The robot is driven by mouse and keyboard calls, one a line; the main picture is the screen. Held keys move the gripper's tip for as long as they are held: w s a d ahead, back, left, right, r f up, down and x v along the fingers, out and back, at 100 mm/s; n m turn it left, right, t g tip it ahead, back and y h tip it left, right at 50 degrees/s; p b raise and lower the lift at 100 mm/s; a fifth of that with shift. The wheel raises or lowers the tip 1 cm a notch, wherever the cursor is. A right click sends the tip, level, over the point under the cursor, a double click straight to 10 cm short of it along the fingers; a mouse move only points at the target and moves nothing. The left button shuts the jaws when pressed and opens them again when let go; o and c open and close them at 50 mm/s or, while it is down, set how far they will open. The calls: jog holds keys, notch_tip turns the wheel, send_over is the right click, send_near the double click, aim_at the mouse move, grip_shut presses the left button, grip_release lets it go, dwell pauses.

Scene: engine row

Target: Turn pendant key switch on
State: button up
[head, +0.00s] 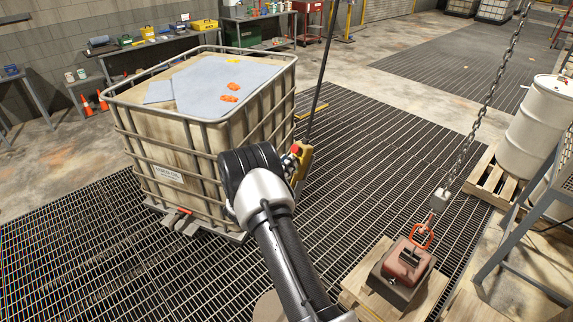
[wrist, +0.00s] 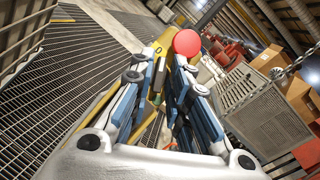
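The yellow pendant (head: 302,163) hangs from a dark cable beside the caged tank, with a red round button (head: 296,149) at its top. In the head view my wrist is in front of part of it and hides my gripper. In the wrist view the red button (wrist: 187,42) and the yellow body (wrist: 165,41) are just beyond my fingertips. My gripper (wrist: 170,64) points at the pendant, its two blue-padded fingers apart with a narrow gap. I see nothing clearly held. I cannot make out the key switch; the fingers cover much of the pendant.
The caged tank (head: 205,145) stands close to the left of my arm. A red block (head: 407,262) on a pallet hangs on a chain (head: 465,140) at the right. White drums (head: 535,127) stand farther right. Grating floor (head: 360,150) lies open behind the pendant.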

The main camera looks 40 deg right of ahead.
grip_shut()
